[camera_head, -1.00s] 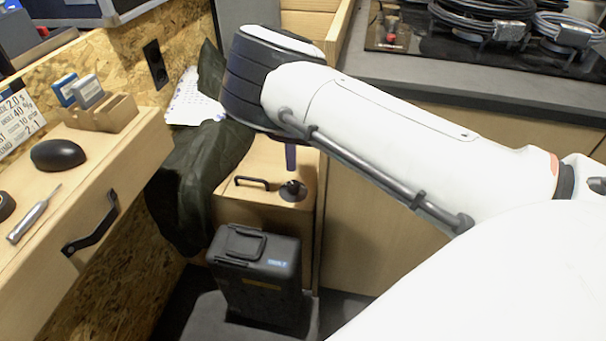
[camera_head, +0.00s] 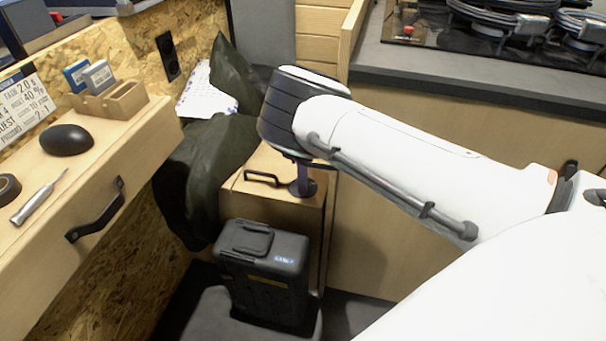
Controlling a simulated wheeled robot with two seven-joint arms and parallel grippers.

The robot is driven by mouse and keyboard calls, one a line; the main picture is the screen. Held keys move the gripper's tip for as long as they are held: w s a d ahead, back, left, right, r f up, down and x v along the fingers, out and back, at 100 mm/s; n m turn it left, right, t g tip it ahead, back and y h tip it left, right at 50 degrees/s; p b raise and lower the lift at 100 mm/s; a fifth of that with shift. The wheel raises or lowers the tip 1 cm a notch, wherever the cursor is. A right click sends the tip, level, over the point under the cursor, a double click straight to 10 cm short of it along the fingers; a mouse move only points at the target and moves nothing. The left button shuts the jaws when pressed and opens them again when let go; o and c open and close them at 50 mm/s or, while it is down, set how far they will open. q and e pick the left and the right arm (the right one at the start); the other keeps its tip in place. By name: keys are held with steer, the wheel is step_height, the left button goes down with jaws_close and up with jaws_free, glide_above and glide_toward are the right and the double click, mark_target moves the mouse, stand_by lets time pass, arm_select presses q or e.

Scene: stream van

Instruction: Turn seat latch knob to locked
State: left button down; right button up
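The dark round knob (camera_head: 303,190) sits on the top of a light wooden seat box (camera_head: 245,190), to the right of a black bar handle. My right arm comes in from the right, and its dark wrist hides most of the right gripper. A narrow bluish-purple finger of my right gripper (camera_head: 303,172) shows below the wrist and reaches down to the knob; I cannot tell whether it touches. The finger opening is hidden. My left gripper is not in view.
A black case (camera_head: 262,262) stands in front of the seat box. A dark green cloth (camera_head: 205,165) hangs to its left. The wooden drawer unit with a black handle (camera_head: 95,210) is at left, with a mouse (camera_head: 66,140) on top. A grey counter (camera_head: 470,85) is behind my arm.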

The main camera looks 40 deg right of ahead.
steer(key=c, duration=1)
